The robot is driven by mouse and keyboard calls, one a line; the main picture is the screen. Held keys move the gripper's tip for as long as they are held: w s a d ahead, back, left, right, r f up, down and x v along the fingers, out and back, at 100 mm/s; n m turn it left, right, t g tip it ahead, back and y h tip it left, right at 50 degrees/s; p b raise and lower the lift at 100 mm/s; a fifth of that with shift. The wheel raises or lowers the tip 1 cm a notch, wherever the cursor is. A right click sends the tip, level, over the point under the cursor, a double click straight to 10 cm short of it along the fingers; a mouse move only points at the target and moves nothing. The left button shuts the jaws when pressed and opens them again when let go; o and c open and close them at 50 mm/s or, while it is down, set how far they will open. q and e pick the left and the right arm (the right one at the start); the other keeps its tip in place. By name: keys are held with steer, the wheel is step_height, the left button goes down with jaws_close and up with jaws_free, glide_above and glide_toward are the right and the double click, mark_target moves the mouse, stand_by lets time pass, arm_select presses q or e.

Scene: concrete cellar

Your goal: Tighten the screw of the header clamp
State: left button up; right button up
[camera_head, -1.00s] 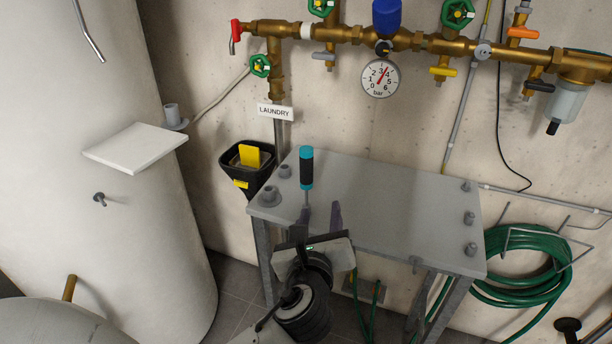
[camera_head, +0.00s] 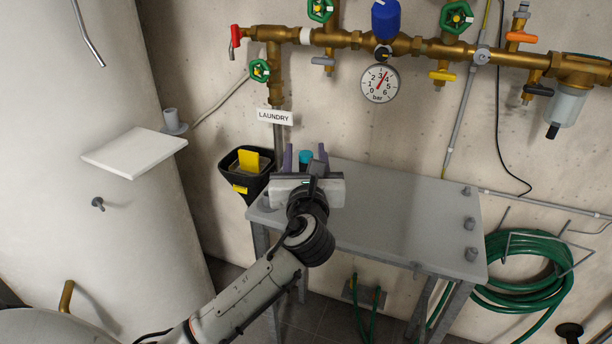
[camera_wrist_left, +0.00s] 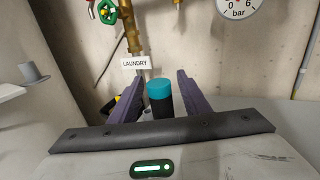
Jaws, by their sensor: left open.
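A screwdriver with a teal cap and a black handle (camera_wrist_left: 160,100) stands upright at the left end of the grey table. In the head view only its teal top (camera_head: 306,157) shows above my gripper; the shaft is hidden. My left gripper (camera_head: 306,155) is open, its two purple fingers on either side of the handle. In the left wrist view, gaps show between handle and fingers. The brass header pipe (camera_head: 345,36) runs along the wall above. A grey round fitting (camera_head: 483,53) sits on it; I cannot tell whether this is the clamp, and no screw is clear. My right gripper is not in view.
The grey table (camera_head: 400,210) is mostly bare, with several grey studs near its ends. A black bin (camera_head: 242,178) hangs left of it. A pressure gauge (camera_head: 380,83) and valves crowd the header. A green hose (camera_head: 500,290) hangs at right.

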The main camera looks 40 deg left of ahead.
arm_select(q)
steer(key=shift+w+a, duration=0.3)
steer(key=shift+w, duration=0.2)
jaws_close()
